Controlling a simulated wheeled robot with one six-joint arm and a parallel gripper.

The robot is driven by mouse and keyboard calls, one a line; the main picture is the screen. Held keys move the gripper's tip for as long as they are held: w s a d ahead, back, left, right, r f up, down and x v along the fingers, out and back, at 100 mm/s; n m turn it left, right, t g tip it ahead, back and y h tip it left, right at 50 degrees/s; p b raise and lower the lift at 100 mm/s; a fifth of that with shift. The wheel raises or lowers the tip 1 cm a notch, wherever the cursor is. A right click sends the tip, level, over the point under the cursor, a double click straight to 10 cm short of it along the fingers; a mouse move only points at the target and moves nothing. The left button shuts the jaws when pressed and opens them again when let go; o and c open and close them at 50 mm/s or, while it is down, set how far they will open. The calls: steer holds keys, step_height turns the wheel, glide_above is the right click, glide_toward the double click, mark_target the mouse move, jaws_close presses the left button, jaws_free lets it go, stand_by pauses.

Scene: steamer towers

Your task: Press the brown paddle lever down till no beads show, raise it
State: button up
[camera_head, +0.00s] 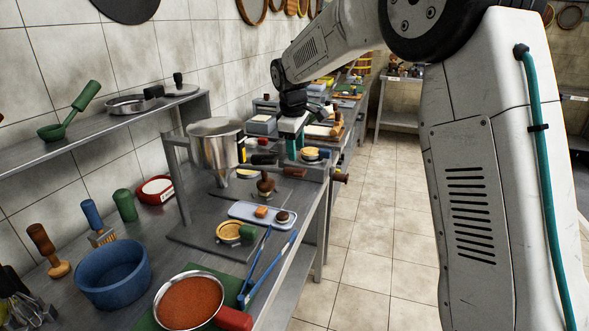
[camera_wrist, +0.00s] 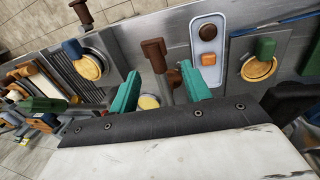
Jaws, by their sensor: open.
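A brown lever-like handle (camera_head: 266,184) stands on the grey metal plate below the steel pot. It also shows in the wrist view (camera_wrist: 155,55), beyond and between my teal fingertips. My gripper (camera_head: 296,145) is open and empty, above the bench to the right of the pot; the wrist view shows its two fingers (camera_wrist: 160,80) apart, not touching the handle. A pale yellow disc (camera_wrist: 148,102) shows between the fingers. A second brown knob (camera_head: 342,177) sticks out at the bench's right edge. No beads can be made out at these places.
The steel pot (camera_head: 216,150) stands on a frame. A pale tray (camera_head: 240,211) holds an orange block and a dark knob. Nearby are a yellow disc with a green handle (camera_head: 229,231), blue tongs (camera_head: 268,272), a red-filled pan (camera_head: 187,303) and a blue bowl (camera_head: 113,278). The aisle floor is clear.

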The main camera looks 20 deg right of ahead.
mark_target(295, 169)
steer(key=shift+n, duration=0.3)
steer(key=w+f, duration=0.1)
steer(key=f, duration=0.2)
steer(key=w+f, duration=0.1)
steer(key=f, duration=0.2)
steer(key=w+f, duration=0.1)
steer(key=f, duration=0.2)
steer(key=shift+d, duration=0.25)
